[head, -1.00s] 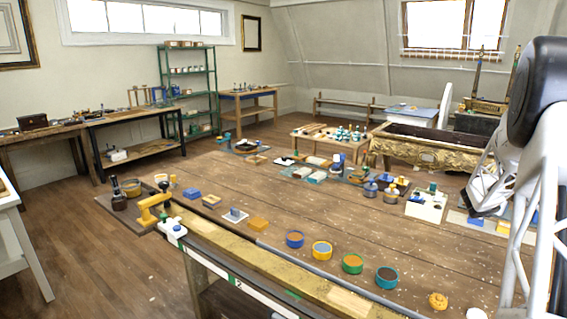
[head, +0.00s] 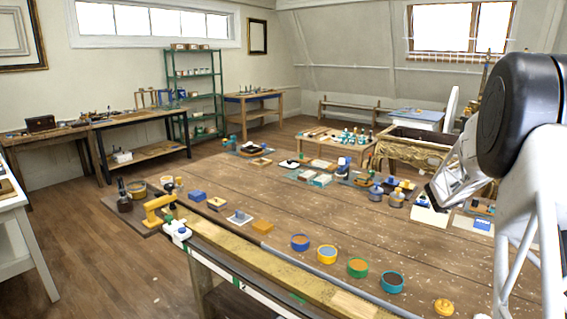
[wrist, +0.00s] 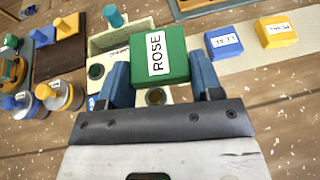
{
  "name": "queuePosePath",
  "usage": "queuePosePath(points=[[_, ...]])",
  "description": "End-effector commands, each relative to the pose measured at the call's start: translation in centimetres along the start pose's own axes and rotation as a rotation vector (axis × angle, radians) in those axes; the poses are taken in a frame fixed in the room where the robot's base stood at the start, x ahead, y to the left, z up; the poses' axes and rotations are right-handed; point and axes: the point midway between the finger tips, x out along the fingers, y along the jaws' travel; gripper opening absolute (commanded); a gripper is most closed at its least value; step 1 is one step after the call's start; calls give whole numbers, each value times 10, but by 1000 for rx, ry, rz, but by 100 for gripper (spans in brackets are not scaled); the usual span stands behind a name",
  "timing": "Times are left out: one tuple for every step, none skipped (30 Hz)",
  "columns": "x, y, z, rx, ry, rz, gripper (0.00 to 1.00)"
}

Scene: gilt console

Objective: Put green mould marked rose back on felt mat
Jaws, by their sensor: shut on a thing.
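My gripper (wrist: 160,78) is shut on the green mould (wrist: 177,64), whose white label reads ROSE. In the wrist view the mould sits between the two blue fingers, above a pale box with round holes (wrist: 103,48). The pale felt mat (wrist: 252,58) lies to the right of the held mould. On it stand a labelled blue mould (wrist: 224,40) and a labelled yellow mould (wrist: 276,31). In the head view my gripper (head: 432,197) is at the right, over the pale box; the held mould cannot be made out there.
Blue-and-yellow jars (wrist: 62,95) stand left of the box. In the head view, several small round tubs (head: 327,253) line the near side of the wooden bench (head: 330,205).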

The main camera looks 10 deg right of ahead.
Motion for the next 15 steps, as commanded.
queuePosePath(points=[[-6,10,0,-6,-2,15,17],[-8,15,-1,-9,-1,23,17],[-13,23,-2,-13,-2,35,17],[-16,28,-3,-17,-2,43,17],[-18,33,-4,-20,-1,51,17],[-22,40,-4,-24,-2,63,17],[-26,46,-5,-28,-1,72,17],[-29,51,-6,-32,-1,80,17],[-33,58,-7,-37,-1,92,17],[-36,63,-7,-40,-2,100,17],[-39,68,-9,-44,-1,108,17],[-43,75,-10,-49,-2,120,17],[-46,80,-11,-53,-2,129,17],[-50,86,-11,-57,-2,138,17],[-54,92,-14,-61,-1,149,17]])
